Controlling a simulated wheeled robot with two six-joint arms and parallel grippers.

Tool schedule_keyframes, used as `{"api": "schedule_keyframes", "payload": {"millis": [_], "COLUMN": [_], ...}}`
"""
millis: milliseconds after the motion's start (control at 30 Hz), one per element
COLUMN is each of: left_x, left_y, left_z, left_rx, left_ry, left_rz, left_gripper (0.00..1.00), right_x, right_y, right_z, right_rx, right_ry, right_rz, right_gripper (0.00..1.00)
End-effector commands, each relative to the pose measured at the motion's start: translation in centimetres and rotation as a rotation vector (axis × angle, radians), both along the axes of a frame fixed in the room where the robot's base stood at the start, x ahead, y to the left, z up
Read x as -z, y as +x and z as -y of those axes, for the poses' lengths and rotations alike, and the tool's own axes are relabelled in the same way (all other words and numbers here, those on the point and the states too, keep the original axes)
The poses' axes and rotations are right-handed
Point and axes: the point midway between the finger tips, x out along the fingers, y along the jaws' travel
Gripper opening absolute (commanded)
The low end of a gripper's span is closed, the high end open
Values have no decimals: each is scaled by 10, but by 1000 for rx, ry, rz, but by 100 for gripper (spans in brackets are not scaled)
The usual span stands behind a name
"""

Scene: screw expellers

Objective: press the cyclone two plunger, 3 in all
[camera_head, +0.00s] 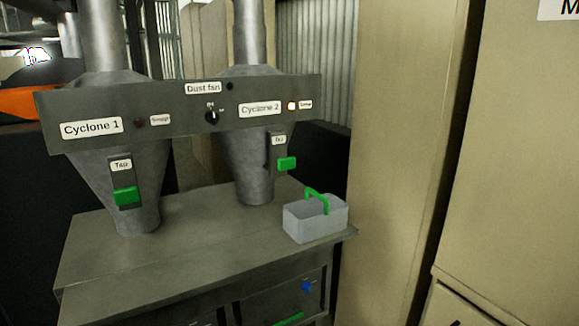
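The cyclone two cone (250,165) stands at the back of the grey bench, under a panel plate labelled "Cyclone 2". A green plunger (287,163) sticks out on its right side, below a small tag that seems to read "Tau". Neither of my grippers is in view.
The bench top (190,245) is otherwise clear in front. A dust fan knob (212,117) sits mid-panel. A tall beige cabinet (400,150) stands right.

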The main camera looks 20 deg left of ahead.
Motion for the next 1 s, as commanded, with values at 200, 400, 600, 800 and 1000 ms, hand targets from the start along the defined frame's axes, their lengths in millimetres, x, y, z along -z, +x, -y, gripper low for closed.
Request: {"api": "schedule_keyframes", "payload": {"millis": [200, 400, 600, 800, 1000], "left_x": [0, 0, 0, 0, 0], "left_y": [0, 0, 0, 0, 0], "left_z": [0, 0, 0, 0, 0], "left_rx": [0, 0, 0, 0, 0], "left_ry": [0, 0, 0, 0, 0], "left_rz": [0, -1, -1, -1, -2], "left_gripper": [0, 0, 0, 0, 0], "right_x": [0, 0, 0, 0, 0], "right_y": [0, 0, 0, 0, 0], "right_z": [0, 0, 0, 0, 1], "right_rx": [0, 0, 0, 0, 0], "right_ry": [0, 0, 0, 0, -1], "right_rz": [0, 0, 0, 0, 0], "right_gripper": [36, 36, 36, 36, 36]}}
